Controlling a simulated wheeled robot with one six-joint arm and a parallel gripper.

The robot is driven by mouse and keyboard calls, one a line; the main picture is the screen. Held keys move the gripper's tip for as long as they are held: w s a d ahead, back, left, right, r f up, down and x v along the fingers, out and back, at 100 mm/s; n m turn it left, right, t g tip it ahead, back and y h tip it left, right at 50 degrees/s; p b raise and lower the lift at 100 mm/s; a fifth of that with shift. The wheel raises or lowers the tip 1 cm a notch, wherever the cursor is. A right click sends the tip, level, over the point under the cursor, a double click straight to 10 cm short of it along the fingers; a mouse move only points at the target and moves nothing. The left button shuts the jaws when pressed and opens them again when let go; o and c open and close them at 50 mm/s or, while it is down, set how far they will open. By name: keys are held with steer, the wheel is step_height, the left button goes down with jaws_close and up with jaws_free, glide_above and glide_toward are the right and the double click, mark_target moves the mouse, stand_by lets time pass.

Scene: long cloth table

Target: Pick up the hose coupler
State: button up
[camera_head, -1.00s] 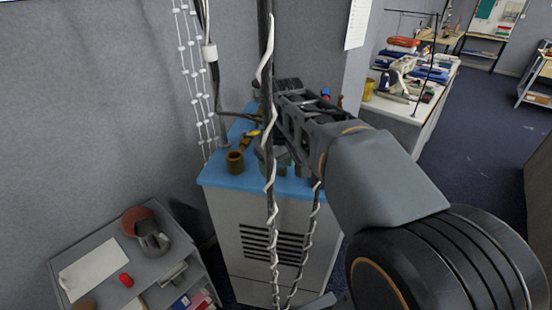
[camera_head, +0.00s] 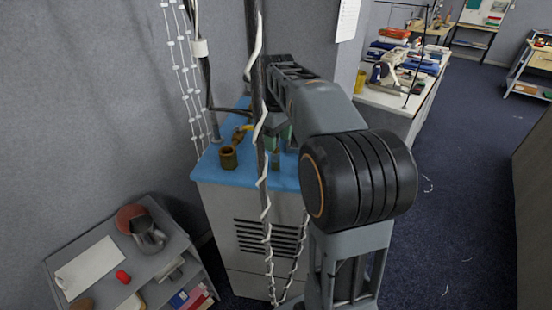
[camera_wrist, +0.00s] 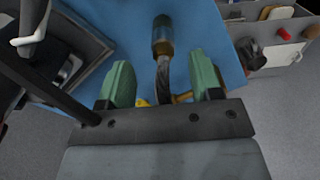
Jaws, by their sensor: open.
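My gripper (camera_wrist: 164,76) is open, with two green fingers over the blue top. Between and beyond the fingertips, the wrist view shows a brass cylinder with a grey-blue end (camera_wrist: 162,38) and a dark narrow part; it looks like the hose coupler, though I cannot be sure. In the head view the arm and hanging cables hide most of my gripper.
A brown-gold cup-like piece (camera_head: 228,157) and a yellow piece (camera_head: 241,131) stand on the blue-topped cabinet (camera_head: 208,170). Cables with a white spiral (camera_head: 262,120) hang in front of the cabinet. A low grey shelf (camera_head: 165,268) stands at left. Open floor lies at right.

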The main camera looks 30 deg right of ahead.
mark_target(275, 154)
steer(key=shift+a+f, duration=0.2)
steer(key=shift+f, duration=2.75)
steer(key=shift+w, duration=0.1)
steer(key=c, duration=1.1)
